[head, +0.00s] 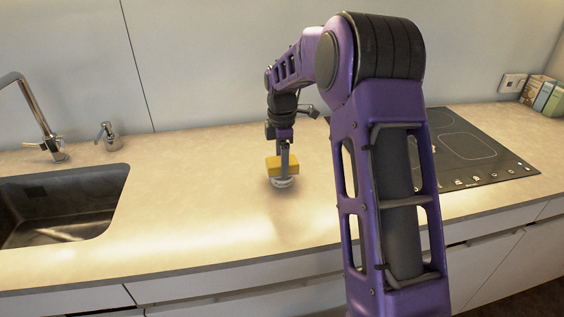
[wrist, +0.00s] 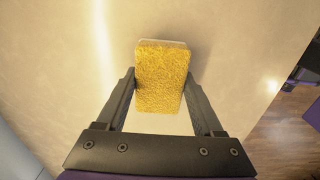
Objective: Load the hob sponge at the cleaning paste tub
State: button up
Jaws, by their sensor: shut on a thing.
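The yellow sponge (head: 281,165) is held between the fingers of my gripper (head: 284,160) over the counter, between the sink and the hob. In the wrist view the sponge (wrist: 161,76) shows its rough yellow face, with my gripper (wrist: 161,92) closed on its two sides. A low, round, pale grey thing (head: 283,182), likely the cleaning paste tub, stands on the counter directly below the sponge. In the wrist view only a pale edge shows past the sponge's far end. I cannot tell whether the sponge touches the tub.
The sink (head: 60,205) with its tap (head: 40,120) and a soap dispenser (head: 107,137) are at the left. The black hob (head: 470,150) is at the right, partly behind my arm. Books (head: 545,95) stand at the far right. The counter (head: 200,225) around the tub is clear.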

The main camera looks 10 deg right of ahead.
jog(key=shift+f, duration=0.6)
dwell(1.6)
jog(key=shift+r, duration=0.1)
jog(key=shift+r+p, duration=2.6)
jog(key=shift+r, duration=0.9)
